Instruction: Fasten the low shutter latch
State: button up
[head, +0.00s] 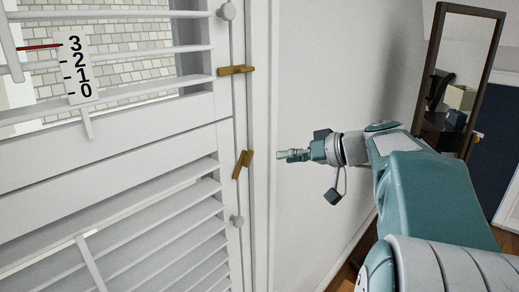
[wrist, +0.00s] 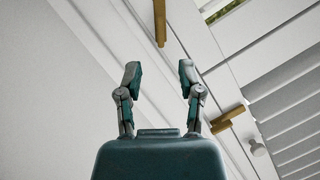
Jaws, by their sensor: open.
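The low shutter latch (head: 242,163) is a small brass piece on the white shutter's (head: 110,150) right edge. Its bar stands steeply tilted, nearly upright.
A round white knob (head: 237,220) sits just below the low latch, and another knob (head: 226,11) sits above the upper latch. A numbered scale (head: 76,66) with a red pointer is at upper left. Plain wall (head: 320,80) lies behind my gripper; a framed mirror (head: 462,75) stands right.

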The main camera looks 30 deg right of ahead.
aim_at(251, 159)
jog(key=x, duration=1)
jog(key=shift+w+a+r, duration=0.2)
jog(key=shift+w, duration=0.2)
jog(key=shift+d, duration=0.35)
grip_shut()
